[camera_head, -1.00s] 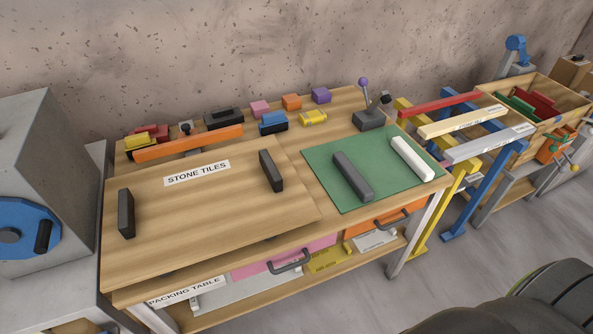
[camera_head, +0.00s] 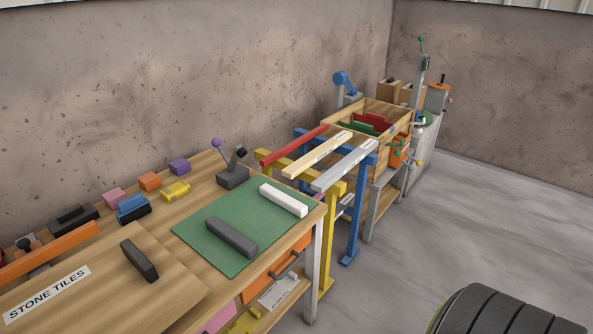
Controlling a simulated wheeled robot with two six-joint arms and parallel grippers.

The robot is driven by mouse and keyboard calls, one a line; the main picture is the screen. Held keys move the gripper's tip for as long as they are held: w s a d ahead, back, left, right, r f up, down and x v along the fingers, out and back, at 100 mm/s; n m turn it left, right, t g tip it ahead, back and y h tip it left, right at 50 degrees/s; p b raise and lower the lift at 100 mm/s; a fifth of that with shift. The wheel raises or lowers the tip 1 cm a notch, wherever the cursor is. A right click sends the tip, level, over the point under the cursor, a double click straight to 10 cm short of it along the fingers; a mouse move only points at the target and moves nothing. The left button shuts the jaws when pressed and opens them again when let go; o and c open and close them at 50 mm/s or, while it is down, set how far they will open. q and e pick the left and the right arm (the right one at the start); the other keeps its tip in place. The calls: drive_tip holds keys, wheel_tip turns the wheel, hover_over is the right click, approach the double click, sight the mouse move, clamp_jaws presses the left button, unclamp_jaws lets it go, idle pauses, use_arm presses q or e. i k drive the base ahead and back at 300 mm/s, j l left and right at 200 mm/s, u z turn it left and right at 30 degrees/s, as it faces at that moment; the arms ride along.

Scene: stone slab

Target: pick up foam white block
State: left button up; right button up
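The white block (camera_head: 283,200) lies on the right part of a green mat (camera_head: 206,246) on the wooden table. A dark grey block (camera_head: 231,237) lies on the same mat to its left, apart from it. Neither of my grippers shows in the head view. Nothing covers the white block.
A joystick-like lever on a grey base (camera_head: 233,177) stands behind the mat. Red, cream and grey bars (camera_head: 343,166) rest on blue and yellow trestles right of the table. A wooden crate (camera_head: 354,118) is beyond.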

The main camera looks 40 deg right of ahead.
sight(290, 204)
drive_tip(key=k+l+z, duration=0.1)
drive_tip(key=z, duration=1.1)
